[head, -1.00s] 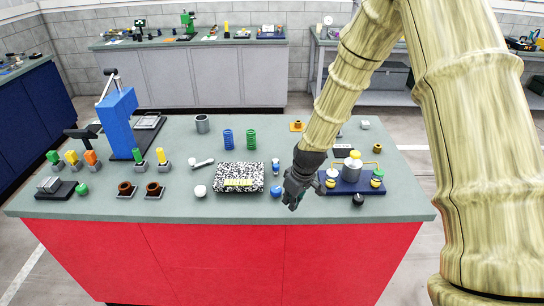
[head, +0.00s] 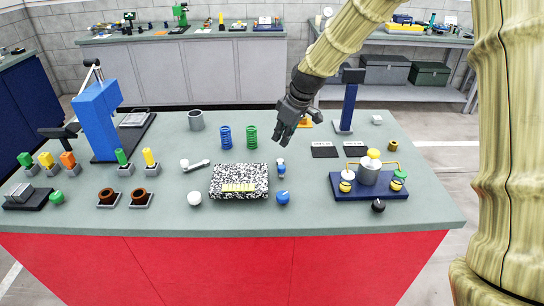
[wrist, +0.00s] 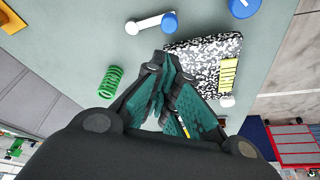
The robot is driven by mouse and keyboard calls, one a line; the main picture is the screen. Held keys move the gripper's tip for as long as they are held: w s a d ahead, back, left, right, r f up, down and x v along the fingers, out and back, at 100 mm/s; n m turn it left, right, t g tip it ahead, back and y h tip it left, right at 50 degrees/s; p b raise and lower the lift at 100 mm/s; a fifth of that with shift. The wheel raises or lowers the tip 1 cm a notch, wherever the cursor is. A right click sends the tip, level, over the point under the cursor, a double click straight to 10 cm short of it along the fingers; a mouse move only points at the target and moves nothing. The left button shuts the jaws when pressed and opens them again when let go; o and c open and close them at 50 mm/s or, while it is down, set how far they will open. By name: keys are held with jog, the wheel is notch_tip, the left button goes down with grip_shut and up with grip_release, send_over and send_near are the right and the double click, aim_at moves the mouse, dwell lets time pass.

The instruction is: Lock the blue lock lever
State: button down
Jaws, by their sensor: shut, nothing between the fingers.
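The likely blue lock lever (head: 281,168) is a small white bar with a blue knob at its near end, lying flat right of the speckled notebook. In the wrist view the lever (wrist: 150,23) shows whole at the top, with the blue knob at its right end. My gripper (head: 282,139) is shut and empty, apart from the lever and farther back, right of the green spring. In the wrist view its closed fingertips (wrist: 165,62) show below the lever, between the green spring and the notebook.
Near the lever are a blue round knob (head: 283,198), the speckled notebook (head: 226,185) and the green spring (head: 251,137). Right stand a dark blue post (head: 348,106) and a blue tray (head: 344,188) with a metal pot. The tabletop between lever and tray is clear.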

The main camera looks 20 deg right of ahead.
aim_at(281, 166)
jog(key=shift+p+x, duration=1.4)
jog(key=shift+x, duration=3.6)
